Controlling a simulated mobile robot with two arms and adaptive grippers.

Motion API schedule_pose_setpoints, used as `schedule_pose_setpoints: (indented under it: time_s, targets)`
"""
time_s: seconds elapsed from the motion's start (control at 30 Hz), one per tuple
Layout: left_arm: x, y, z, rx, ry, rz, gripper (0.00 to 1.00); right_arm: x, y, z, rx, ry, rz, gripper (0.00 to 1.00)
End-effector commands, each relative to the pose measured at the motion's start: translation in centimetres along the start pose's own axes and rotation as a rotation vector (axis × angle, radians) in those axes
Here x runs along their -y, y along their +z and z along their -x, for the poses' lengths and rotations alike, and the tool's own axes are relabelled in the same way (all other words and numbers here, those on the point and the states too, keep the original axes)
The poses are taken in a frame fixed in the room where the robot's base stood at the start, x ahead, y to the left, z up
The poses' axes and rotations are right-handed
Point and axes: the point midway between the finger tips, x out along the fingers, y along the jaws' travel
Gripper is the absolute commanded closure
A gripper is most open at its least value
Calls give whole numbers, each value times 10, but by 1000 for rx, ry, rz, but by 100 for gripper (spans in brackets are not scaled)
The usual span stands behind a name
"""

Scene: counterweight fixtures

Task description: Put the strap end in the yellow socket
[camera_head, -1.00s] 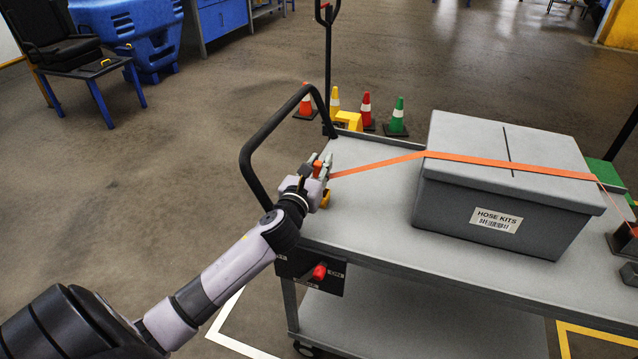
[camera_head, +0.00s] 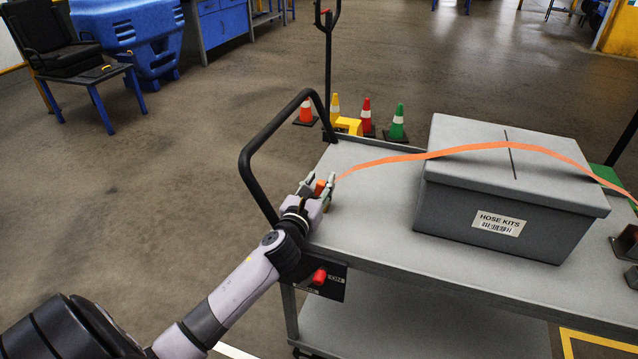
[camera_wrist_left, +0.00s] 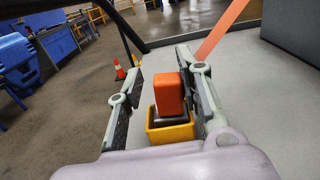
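My left gripper (camera_head: 325,184) is at the cart's near left corner, by the black handle. In the left wrist view its fingers (camera_wrist_left: 160,75) are spread, with a clear gap between the left finger and the orange strap end (camera_wrist_left: 168,92). The strap end has a dark grey lower part and stands upright in the mouth of the yellow socket (camera_wrist_left: 170,132); how deep it sits I cannot tell. The orange strap (camera_head: 440,153) runs from there in a slack arch over the grey box (camera_head: 450,210). My right gripper is not in view.
The grey cart top (camera_head: 385,225) is clear between gripper and box. The black handle (camera_head: 247,165) rises beside my left arm. A red knob (camera_head: 319,276) sits below the cart edge. Several cones (camera_head: 366,115) stand behind the cart, and a dark bracket (camera_head: 627,243) is at far right.

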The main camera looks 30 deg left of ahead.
Motion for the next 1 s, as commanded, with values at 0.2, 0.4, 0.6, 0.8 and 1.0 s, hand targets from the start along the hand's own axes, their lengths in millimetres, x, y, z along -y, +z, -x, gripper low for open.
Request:
schedule_pose_setpoints:
  time_s: [0.2,0.4,0.6,0.8,1.0]
  targets:
    - [0,-1,0,-2,0,0,60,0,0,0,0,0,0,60]
    - [0,3,0,-1,0,0,60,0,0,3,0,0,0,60]
    - [0,2,24,-4,-1,0,60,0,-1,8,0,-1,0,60]
    - [0,2,65,-4,0,0,60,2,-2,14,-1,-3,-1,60]
    - [0,0,99,-4,0,1,60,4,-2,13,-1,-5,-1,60]
